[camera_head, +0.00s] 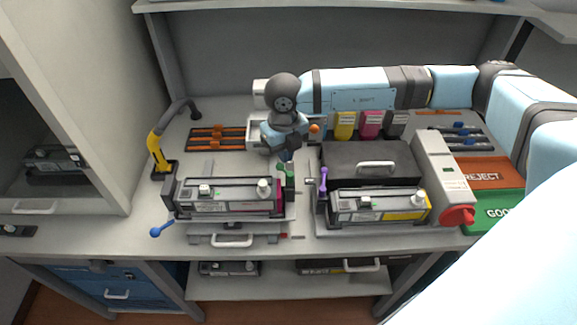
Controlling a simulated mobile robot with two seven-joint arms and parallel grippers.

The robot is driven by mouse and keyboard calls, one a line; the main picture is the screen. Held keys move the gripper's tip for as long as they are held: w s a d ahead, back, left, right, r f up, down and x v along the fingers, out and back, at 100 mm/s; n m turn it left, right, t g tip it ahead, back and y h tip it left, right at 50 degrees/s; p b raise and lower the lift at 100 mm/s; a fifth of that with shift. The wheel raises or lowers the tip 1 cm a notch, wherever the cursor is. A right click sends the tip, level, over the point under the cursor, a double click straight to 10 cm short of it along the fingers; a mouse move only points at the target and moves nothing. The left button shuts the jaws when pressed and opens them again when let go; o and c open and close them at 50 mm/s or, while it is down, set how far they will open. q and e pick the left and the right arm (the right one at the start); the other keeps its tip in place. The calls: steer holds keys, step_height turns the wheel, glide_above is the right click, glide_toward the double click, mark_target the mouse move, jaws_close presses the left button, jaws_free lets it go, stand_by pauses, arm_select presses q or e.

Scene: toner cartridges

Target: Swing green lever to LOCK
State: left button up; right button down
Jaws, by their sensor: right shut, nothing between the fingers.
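The green lever (283,169) stands at the right end of the left cartridge station, just beyond the magenta-ended toner cartridge (232,196). My right gripper (287,157) reaches in from the right and points down, shut and empty, directly above the green lever. Its fingertips are close to the lever's top; I cannot tell whether they touch. The gripper partly hides the area behind the lever. No LOCK marking is readable. My left gripper is not in view.
A purple lever (323,180) and a yellow-ended cartridge (378,206) are at the right station. A blue-knobbed lever (161,230) sits at left front. A yellow-handled curved tool (156,152) stands at left. REJECT (478,172) and GOOD (492,212) trays lie right, near a red knob (457,216).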

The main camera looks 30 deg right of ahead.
steer(key=shift+w+a+b, duration=0.1)
steer(key=shift+a+b, duration=0.2)
steer(key=shift+a, duration=0.25)
stand_by(0.5)
steer(key=shift+a, duration=0.3)
stand_by(0.3)
steer(key=shift+a+b, duration=0.3)
steer(key=shift+b, duration=0.05)
steer(key=shift+a, duration=0.15)
step_height(320, 180, up, 7)
steer(key=p, duration=0.3)
stand_by(0.7)
stand_by(0.4)
